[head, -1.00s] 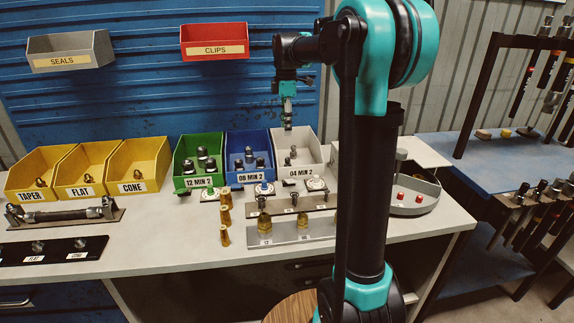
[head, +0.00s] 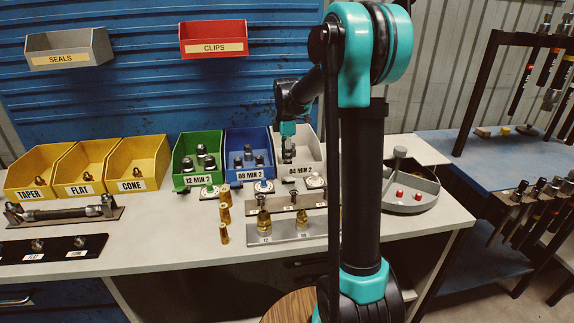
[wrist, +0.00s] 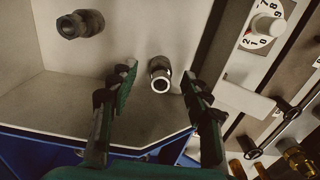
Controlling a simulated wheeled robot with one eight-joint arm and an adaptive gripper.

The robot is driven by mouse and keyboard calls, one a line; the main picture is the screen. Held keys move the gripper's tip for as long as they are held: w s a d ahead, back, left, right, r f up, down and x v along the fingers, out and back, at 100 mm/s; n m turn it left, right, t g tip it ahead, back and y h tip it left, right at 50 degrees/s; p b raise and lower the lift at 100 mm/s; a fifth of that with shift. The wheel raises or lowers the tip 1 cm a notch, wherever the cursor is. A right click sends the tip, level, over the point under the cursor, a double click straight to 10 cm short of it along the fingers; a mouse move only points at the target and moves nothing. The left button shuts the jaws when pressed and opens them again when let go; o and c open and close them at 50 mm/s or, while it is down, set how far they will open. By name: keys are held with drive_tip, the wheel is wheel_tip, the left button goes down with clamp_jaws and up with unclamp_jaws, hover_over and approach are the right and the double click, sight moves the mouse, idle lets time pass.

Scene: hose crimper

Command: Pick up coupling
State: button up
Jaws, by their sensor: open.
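Metal couplings stand in the white bin (head: 309,147) labelled "04 MIN 2". In the wrist view one coupling (wrist: 160,68) shows its round open end between the two fingers, with gaps on both sides. A second coupling (wrist: 80,24) is farther left in the same bin. My gripper (wrist: 159,78) is open and points down into the bin. In the head view my gripper (head: 288,148) hides most of the bin's contents.
Green (head: 187,175) and blue (head: 237,173) bins with couplings stand left of the white bin. A grey round tray (head: 412,206) is at right.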

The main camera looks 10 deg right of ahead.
drive_tip(key=shift+f, duration=0.35)
drive_tip(key=shift+c, duration=0.3)
clamp_jaws()
drive_tip(key=shift+r, duration=0.1)
